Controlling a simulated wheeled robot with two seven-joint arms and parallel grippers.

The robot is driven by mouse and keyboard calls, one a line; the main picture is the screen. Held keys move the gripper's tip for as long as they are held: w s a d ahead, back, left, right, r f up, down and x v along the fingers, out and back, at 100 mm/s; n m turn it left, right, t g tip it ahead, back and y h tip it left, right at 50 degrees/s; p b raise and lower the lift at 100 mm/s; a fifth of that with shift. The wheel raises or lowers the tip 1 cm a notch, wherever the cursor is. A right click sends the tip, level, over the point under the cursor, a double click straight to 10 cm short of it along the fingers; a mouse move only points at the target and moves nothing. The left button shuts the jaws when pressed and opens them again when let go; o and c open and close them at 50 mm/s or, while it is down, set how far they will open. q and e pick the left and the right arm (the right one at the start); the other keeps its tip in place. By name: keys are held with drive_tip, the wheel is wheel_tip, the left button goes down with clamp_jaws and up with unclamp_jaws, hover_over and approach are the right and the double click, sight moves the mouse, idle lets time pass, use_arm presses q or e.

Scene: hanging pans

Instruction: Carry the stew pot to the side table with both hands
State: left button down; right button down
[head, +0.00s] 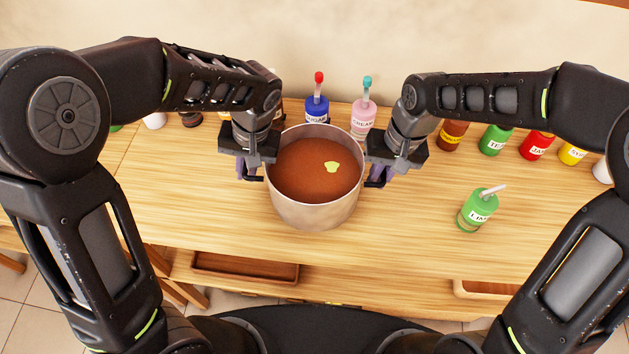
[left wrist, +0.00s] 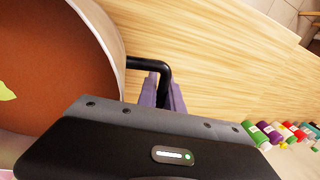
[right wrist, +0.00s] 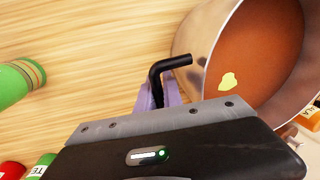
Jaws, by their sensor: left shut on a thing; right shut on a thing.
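The stew pot (head: 312,215) is a metal pot filled with brown stew, with a yellow-green piece floating on top. It is upright over the wooden table in the head view; I cannot tell if it touches the surface. My left gripper (head: 248,176) is shut on the pot's left black handle, which also shows between purple fingers in the left wrist view (left wrist: 150,63). My right gripper (head: 378,180) is at the right side of the pot, shut on its other black handle, seen in the right wrist view (right wrist: 157,78).
A green bottle (head: 477,211) stands alone on the table (head: 410,250), right of the pot. A blue sugar bottle (head: 317,108) and a pink cream bottle (head: 363,118) stand behind the pot. Several more bottles line the back edge. The table's front left is clear.

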use_arm(q)
drive_tip(key=shift+w+r, duration=0.1)
drive_tip(key=shift+r, duration=0.1)
use_arm(e)
drive_tip(key=shift+w+r, duration=0.1)
drive_tip(key=shift+r, duration=0.15)
